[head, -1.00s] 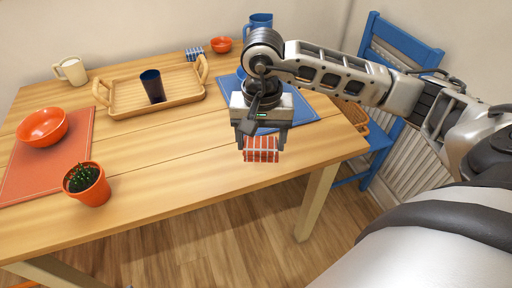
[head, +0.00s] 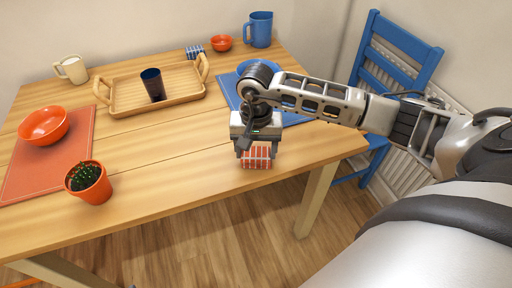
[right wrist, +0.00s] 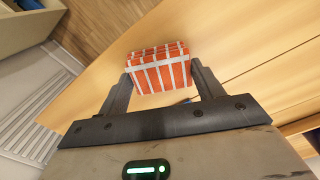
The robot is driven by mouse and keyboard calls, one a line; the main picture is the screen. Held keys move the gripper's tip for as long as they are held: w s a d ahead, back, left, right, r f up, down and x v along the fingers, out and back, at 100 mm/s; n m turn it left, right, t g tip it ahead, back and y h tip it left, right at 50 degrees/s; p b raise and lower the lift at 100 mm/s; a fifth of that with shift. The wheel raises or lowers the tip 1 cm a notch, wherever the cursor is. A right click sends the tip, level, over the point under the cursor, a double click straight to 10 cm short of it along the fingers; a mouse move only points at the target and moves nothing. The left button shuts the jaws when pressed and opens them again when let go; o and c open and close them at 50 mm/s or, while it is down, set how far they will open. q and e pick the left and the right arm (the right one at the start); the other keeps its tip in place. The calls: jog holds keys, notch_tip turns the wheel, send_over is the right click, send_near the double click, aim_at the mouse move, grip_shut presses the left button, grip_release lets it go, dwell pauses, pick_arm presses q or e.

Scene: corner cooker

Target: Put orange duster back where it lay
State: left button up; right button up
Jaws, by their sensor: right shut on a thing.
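The orange duster (head: 256,158) is a small orange block with white stripes at the front right edge of the wooden table (head: 150,190). My right gripper (head: 257,150) is above it with its fingers pointing down, shut on it. In the right wrist view the duster (right wrist: 159,68) sits between the two fingertips (right wrist: 160,80), over the table surface. Whether the duster touches the table cannot be told. My left gripper is not in view.
A blue placemat (head: 290,119) with a blue bowl (head: 252,67) lies behind my right gripper. A wooden tray (head: 125,106) with a dark cup (head: 153,84), a cactus pot (head: 90,185) and an orange bowl (head: 44,125) stand further left. The front middle of the table is clear.

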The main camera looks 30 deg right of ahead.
aim_at(255, 153)
jog(key=o, duration=1)
jog(key=shift+f, duration=0.1)
jog(key=shift+o, duration=0.2)
jog(key=shift+r+p, duration=0.3)
jog(key=shift+p, duration=0.05)
notch_tip(255, 153, up, 12)
jog(key=b, duration=0.1)
jog(key=shift+a+f, duration=0.1)
jog(key=shift+f, duration=0.1)
